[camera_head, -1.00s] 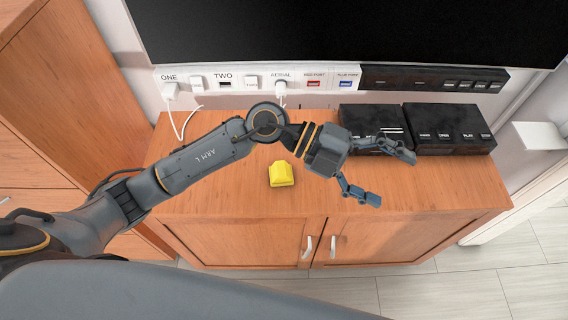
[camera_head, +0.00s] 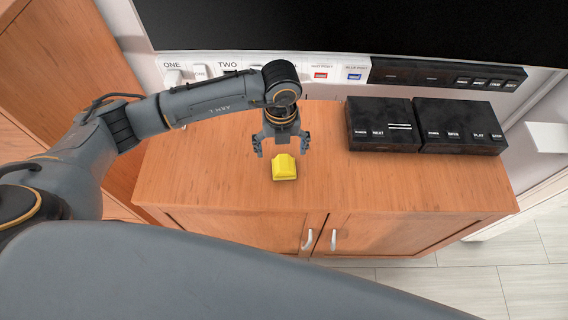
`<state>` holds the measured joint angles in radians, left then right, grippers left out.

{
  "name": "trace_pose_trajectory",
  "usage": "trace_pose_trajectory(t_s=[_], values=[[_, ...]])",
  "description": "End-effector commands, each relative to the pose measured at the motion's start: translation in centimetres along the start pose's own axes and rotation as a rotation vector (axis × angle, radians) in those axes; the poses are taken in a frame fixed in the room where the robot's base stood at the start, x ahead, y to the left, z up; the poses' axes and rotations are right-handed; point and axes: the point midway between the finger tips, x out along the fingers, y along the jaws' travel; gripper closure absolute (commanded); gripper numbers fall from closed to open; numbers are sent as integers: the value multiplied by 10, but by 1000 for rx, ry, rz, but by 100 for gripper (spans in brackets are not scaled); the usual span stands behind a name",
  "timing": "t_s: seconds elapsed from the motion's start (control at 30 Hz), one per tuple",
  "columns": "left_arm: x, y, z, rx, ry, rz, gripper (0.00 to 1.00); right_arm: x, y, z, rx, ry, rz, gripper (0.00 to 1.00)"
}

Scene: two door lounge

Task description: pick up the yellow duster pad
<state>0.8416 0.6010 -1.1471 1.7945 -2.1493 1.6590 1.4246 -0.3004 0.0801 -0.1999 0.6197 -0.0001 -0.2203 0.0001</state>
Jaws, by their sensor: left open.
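The yellow duster pad (camera_head: 284,168) sits on the top of the wooden cabinet (camera_head: 400,184), left of the middle. It is a small, bright yellow block. My left gripper (camera_head: 281,152) is open and points down, with its fingers spread just behind and above the pad. The fingers look apart from the pad, though the exact height gap is hard to judge. My right gripper is not in view.
Two black boxes with labelled buttons, one (camera_head: 383,125) beside the other (camera_head: 460,128), stand right of the gripper. A wall panel with sockets (camera_head: 345,70) and a dark screen (camera_head: 350,25) are behind.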

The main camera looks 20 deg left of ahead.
Motion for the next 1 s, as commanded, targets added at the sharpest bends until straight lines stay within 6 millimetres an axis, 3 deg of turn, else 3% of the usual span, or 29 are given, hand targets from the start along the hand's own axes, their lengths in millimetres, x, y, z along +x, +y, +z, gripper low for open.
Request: trace_pose_trajectory(t_s=[0.27,0.6,0.87,1.0], values=[[22,-2,-1,3,2,-1,12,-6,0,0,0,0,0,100],[67,-6,1,1,1,-1,12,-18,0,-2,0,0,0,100],[70,-6,1,3,0,-2,12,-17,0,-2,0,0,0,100],[70,-6,1,3,0,-2,39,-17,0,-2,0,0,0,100]])
